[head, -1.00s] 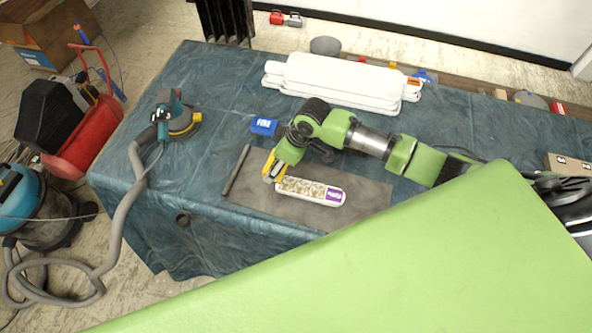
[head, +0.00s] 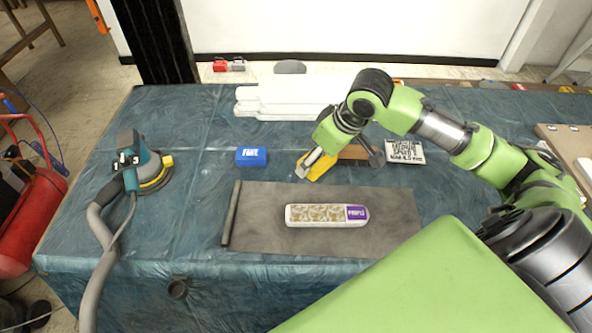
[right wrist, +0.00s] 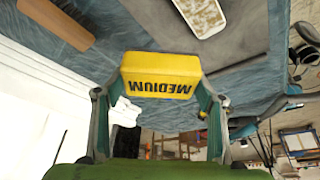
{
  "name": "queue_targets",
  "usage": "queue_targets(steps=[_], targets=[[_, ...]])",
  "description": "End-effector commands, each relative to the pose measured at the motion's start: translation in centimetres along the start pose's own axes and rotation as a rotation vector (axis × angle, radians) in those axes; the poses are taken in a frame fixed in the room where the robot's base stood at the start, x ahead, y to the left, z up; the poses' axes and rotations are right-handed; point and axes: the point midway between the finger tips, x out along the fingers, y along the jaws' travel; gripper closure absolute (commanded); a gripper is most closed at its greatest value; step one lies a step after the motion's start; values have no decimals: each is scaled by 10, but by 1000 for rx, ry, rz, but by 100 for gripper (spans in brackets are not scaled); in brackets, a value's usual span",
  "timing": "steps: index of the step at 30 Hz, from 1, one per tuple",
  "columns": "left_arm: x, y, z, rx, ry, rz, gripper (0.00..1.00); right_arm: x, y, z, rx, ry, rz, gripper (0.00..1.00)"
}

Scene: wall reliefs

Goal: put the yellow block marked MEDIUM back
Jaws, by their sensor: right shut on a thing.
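The yellow block marked MEDIUM (right wrist: 160,75) is between the fingers of my right gripper (right wrist: 158,100) in the right wrist view, its lettering upside down. In the head view my right gripper (head: 312,162) is shut on the yellow block (head: 320,167), over the table behind the grey mat. I cannot tell whether the block touches the table. A blue block marked FINE (head: 251,157) stands on the table to the left of it. My left gripper is not in view.
A relief piece with a purple label (head: 327,215) lies on the grey mat (head: 265,240). A sander (head: 145,170) with a hose stands at the left. White panels (head: 280,100) are stacked behind. A small lettered box (head: 405,151) stands right of my gripper.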

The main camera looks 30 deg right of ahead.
Motion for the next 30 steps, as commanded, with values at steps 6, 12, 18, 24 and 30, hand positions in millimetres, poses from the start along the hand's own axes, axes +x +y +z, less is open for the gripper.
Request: queue_targets(steps=[6, 12, 18, 24, 30], targets=[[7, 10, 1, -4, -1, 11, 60, 0, 8, 0, 20, 1, 6, 60], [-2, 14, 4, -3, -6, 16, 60, 26, 27, -24, 24, 2, 4, 60], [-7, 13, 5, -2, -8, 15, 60, 56, 48, -48, 22, 2, 4, 60], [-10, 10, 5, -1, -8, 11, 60, 96, 65, -59, 21, 0, 5, 60], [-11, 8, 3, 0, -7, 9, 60, 121, 74, -65, 19, 2, 5, 60]])
